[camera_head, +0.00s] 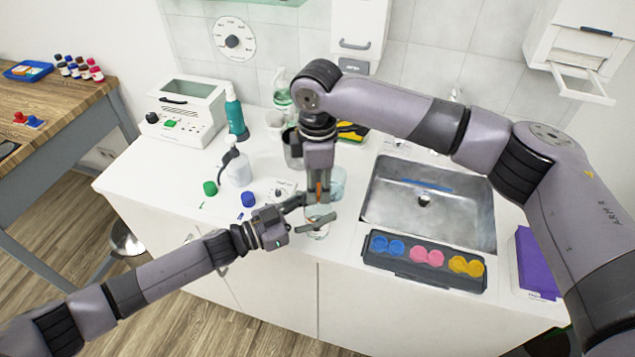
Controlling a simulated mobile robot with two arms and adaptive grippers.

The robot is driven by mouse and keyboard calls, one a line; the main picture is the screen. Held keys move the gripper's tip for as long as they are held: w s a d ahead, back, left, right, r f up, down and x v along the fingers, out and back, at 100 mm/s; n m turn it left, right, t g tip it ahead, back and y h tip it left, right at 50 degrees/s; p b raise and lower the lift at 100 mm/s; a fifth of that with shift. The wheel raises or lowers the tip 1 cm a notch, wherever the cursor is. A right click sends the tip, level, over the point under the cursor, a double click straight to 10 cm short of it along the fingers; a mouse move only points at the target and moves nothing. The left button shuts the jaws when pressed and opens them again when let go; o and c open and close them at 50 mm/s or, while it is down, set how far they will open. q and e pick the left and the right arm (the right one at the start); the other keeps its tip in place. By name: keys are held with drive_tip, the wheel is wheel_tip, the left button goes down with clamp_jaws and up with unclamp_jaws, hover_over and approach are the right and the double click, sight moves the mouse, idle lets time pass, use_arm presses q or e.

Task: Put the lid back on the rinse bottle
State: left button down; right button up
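A small clear container (318,232) stands near the counter's front edge, partly hidden by my grippers. My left gripper (318,207) has its fingers spread around it; contact is unclear. My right gripper (318,198) points down just above it. Something orange (319,190) shows at its fingers, but whether it is held is unclear.
A light blue clear vessel (338,182) stands close behind my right gripper. A steel sink (425,226) and a tray of coloured discs (408,271) are to the right. A teal bottle (235,115) and a white machine (180,128) stand at the back left.

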clamp_jaws()
drive_tip(key=o, duration=0.6)
unclamp_jaws()
drive_tip(key=shift+o, duration=0.2)
wheel_tip(320, 180, up, 12)
